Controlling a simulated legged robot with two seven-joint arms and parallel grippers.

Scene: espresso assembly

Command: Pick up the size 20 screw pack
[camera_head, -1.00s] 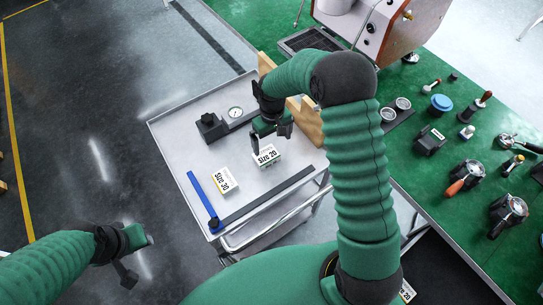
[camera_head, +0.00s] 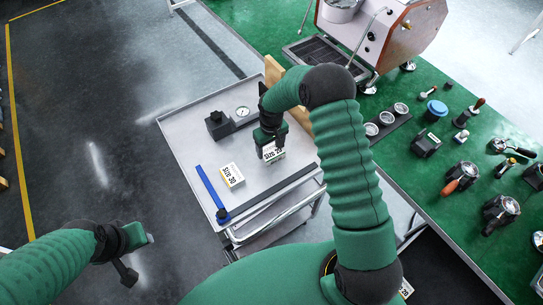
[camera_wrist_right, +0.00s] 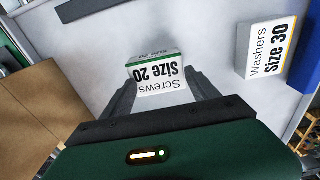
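The size 20 screw pack (camera_head: 273,154) is a small white box with a green edge on the grey tray cart. It also shows in the right wrist view (camera_wrist_right: 157,78), label up, with "Screws Size 20" upside down. My right gripper (camera_head: 269,143) is over it, pointing down. In the right wrist view its two dark fingers (camera_wrist_right: 162,80) are apart, one on each side of the pack. Whether they touch it is not clear, and no lift shows. My left gripper (camera_head: 137,256) is away over the floor at lower left; its finger opening is not clear.
A size 30 washer pack (camera_head: 231,175) lies left of the screw pack. A blue strip (camera_head: 207,188) and dark bar edge the tray (camera_head: 190,155). A black gauge fixture (camera_head: 220,124) stands behind, a wooden block (camera_wrist_right: 45,115) beside. The green table (camera_head: 440,200) holds espresso parts.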

